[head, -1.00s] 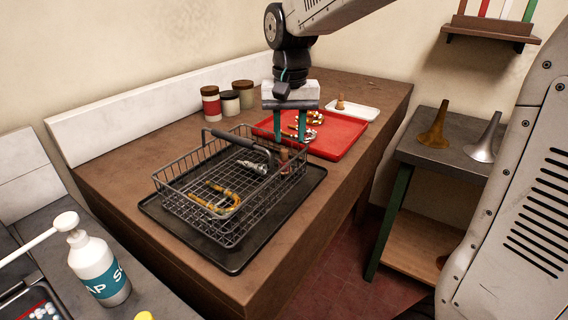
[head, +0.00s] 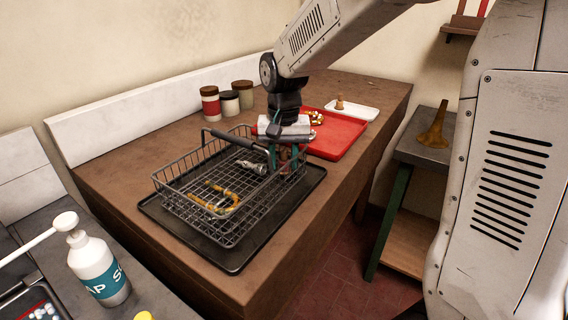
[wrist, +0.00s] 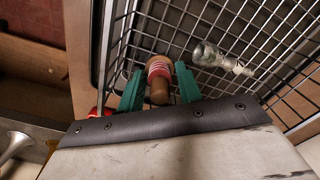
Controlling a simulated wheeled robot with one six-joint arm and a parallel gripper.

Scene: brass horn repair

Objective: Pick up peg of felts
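My gripper (wrist: 160,86) is open, with one green finger on each side of the peg and gaps visible between. In the head view my gripper (head: 284,160) is down at the basket's right end.
The wire basket (head: 232,238) stands on a black tray (head: 250,255) and also holds a silver mouthpiece (head: 248,167) and a curved brass tube (head: 222,205). A red tray (head: 340,142) and a white tray (head: 366,113) lie behind. Lidded jars (head: 229,103) stand by the wall.

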